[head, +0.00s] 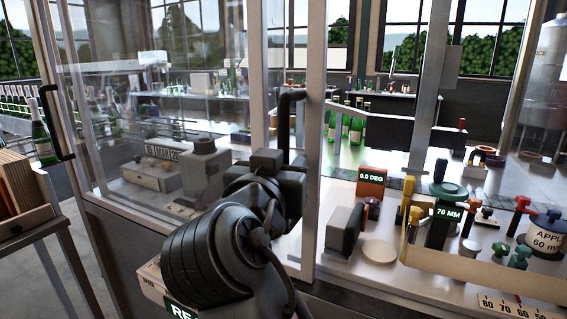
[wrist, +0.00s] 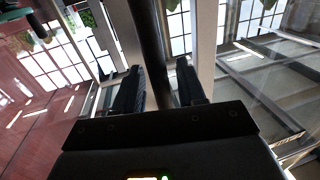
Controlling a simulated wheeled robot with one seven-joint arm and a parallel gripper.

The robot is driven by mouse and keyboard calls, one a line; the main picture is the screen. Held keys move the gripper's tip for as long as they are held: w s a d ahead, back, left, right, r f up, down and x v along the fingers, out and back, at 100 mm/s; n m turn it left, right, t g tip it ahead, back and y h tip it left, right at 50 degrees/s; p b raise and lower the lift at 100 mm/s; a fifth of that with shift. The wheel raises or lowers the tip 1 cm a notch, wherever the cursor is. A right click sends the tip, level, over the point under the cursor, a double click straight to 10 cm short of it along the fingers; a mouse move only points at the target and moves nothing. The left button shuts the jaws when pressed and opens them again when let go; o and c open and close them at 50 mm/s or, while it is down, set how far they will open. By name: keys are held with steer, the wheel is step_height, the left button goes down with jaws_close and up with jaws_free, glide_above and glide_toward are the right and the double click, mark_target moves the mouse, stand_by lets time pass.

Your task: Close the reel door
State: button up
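A framed clear door panel (head: 312,130) stands in front of the machine in the head view, with a black bar handle (head: 285,120) on its upright. No label marks it as the reel door. My gripper (head: 287,165) is at the lower part of this handle, partly hidden by my own wrist. In the wrist view the dark bar of the handle (wrist: 152,45) runs between the two black fingers of my gripper (wrist: 160,88). The fingers are apart, with a narrow gap showing beside the bar on the right. Contact with the bar cannot be made out.
Another clear panel with a black handle (head: 56,122) is at the left. Behind the glass sits a grey device (head: 205,165). To the right, a bench holds an orange 0.0 DEG display (head: 371,182), a green 70 MM gauge (head: 446,212) and a round pale disc (head: 379,251).

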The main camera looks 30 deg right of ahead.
jaws_close()
steer(key=shift+d, duration=0.1)
stand_by(0.4)
